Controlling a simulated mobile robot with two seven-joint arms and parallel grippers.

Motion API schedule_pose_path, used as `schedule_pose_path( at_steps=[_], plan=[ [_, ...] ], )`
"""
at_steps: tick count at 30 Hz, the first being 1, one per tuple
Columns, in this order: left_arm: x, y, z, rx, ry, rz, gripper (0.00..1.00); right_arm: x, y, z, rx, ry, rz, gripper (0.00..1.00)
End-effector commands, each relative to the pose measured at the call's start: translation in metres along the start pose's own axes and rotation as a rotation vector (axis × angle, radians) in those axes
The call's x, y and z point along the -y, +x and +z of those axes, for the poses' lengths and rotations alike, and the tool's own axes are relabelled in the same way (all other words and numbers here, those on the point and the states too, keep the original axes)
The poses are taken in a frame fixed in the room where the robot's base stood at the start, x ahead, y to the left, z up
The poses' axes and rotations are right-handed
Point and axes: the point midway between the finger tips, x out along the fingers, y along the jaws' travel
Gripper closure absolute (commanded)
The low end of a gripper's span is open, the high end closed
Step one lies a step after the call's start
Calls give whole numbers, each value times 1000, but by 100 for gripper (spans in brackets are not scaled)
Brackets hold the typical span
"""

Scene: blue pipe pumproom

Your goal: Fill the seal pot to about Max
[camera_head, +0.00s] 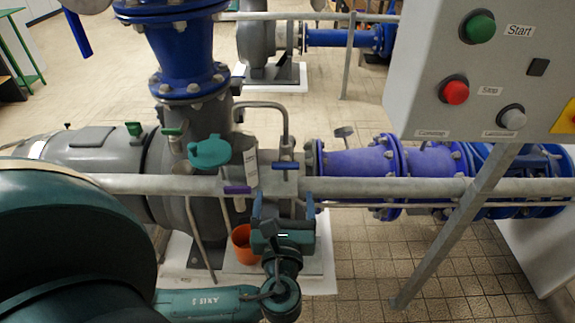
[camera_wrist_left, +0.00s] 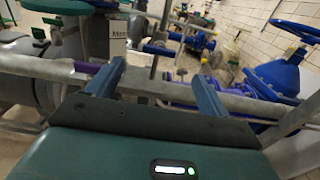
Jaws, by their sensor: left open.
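My left gripper (camera_head: 283,203) is open and empty. Its two blue fingers point toward the grey rail in front of the pump, and they also frame the rail in the left wrist view (camera_wrist_left: 159,72). A white printed label (camera_head: 251,167) stands upright beside a teal rounded part (camera_head: 209,152) above the rail; I cannot tell for sure which part is the seal pot, and no level or Max mark is readable. A purple lever (camera_head: 237,189) sits at the rail, left of the gripper. A blue lever (camera_head: 286,165) sits just beyond the fingers on the bent grey pipe. My right gripper is not in view.
The horizontal grey rail (camera_head: 400,188) crosses in front of the pump. An orange bucket (camera_head: 242,243) stands on the white plinth below, left of the gripper. A sloping grey post (camera_head: 440,245) and the control box (camera_head: 478,85) stand at the right. Tiled floor lies between.

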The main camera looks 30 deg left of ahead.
Motion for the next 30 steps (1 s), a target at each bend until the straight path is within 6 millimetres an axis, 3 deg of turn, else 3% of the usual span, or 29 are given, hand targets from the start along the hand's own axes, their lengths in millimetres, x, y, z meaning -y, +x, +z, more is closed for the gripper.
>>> schedule_pose_path(
  at_steps=[9,15,21,30],
  plan=[
    [0,68,2,4,-1,2,20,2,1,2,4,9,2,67],
    [0,99,0,1,-3,0,20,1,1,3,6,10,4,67],
    [0,113,0,-1,-3,0,20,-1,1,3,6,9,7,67],
    [0,114,0,-2,-3,-1,22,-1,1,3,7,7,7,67]
  ],
)
